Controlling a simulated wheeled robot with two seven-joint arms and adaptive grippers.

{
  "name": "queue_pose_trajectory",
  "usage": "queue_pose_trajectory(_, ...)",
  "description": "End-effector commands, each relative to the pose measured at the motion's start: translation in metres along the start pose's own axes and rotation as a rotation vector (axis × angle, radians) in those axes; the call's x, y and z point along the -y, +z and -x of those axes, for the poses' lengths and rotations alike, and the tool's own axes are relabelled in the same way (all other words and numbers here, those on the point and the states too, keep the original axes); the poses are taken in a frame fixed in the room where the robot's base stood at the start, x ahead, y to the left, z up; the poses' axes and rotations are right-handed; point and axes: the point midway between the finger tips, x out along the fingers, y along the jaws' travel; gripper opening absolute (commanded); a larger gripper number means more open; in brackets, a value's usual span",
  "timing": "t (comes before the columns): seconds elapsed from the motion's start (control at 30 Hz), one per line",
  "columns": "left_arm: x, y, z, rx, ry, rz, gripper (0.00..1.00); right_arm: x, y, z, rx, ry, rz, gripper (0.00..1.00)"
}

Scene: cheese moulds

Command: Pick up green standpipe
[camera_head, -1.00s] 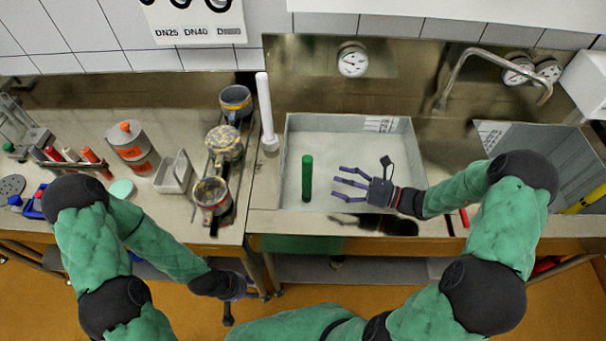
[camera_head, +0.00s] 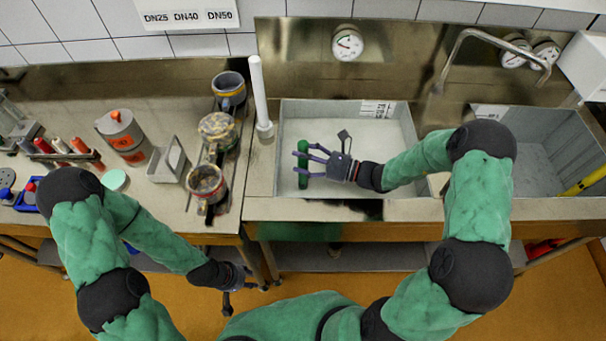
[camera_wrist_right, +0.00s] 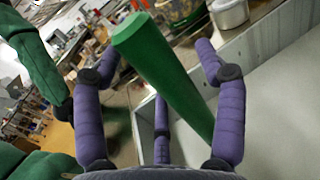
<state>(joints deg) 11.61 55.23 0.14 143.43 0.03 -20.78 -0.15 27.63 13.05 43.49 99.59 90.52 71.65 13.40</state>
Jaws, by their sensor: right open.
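The green standpipe (camera_head: 303,165) stands upright in the left sink basin (camera_head: 360,125). In the right wrist view the green standpipe (camera_wrist_right: 160,70) rises between the purple fingers. My right gripper (camera_head: 308,163) is open, with its fingers reaching around the standpipe from the right. In the wrist view the right gripper's fingers (camera_wrist_right: 160,105) are spread on both sides of the pipe and do not look closed on it. My left gripper (camera_head: 245,278) hangs low in front of the counter, away from the standpipe; its fingers are too small to read.
A white standpipe (camera_head: 260,95) stands left of the basin. Several mugs or valves (camera_head: 207,183) line the counter's edge, beside a grey tray (camera_head: 168,162) and a tin (camera_head: 122,135). A tap (camera_head: 480,40) arches over the right basin (camera_head: 545,160). The left basin floor is mostly clear.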

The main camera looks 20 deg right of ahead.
Motion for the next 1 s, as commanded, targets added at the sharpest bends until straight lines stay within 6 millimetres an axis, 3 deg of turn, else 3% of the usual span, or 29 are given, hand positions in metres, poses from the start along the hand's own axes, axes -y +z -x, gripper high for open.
queue_pose_trajectory(0.23, 0.0, 0.0, 0.0, 0.0, 0.0, 0.0, 0.4, 0.0, 0.0, -0.001, 0.0, -0.001, 0.0, 0.72)
queue_pose_trajectory(0.4, 0.0, 0.0, 0.0, 0.0, 0.0, 0.0, 0.4, 0.0, 0.0, -0.001, 0.0, -0.001, 0.0, 0.24)
queue_pose_trajectory(0.5, 0.0, 0.0, 0.0, 0.0, 0.0, 0.0, 0.4, 0.0, 0.0, -0.001, 0.0, -0.001, 0.0, 0.0)
queue_pose_trajectory(0.8, 0.0, 0.0, 0.001, 0.0, 0.0, 0.0, 0.4, 0.0, 0.003, -0.001, 0.001, 0.0, 0.001, 0.0)
queue_pose_trajectory(1.0, -0.004, 0.0, 0.01, 0.0, 0.0, 0.0, 0.4, 0.0, 0.031, -0.001, 0.002, 0.0, 0.004, 0.0)
